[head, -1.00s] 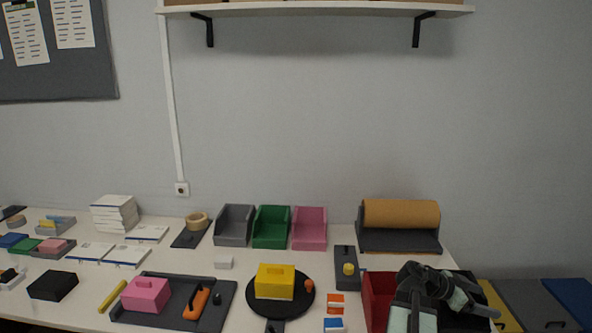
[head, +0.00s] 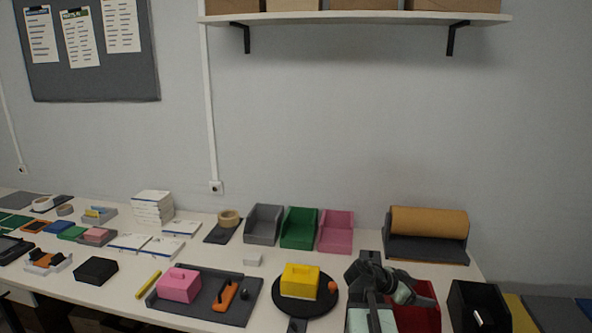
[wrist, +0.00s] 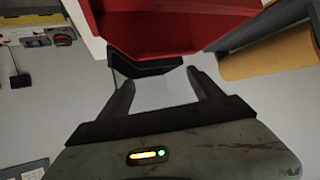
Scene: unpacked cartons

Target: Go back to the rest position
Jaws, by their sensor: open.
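My gripper shows in the wrist view (wrist: 162,84), its two dark fingers apart and nothing between them. In the head view my folded arm stands at the front right of the table, partly in front of the red bin (head: 420,308); the fingertips cannot be made out there. The red bin also fills the top of the wrist view (wrist: 180,28), beyond the fingers and apart from them.
Grey, green and pink bins (head: 337,232) and a brown roll (head: 430,221) stand behind. White tabletop (head: 350,262) shows between them.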

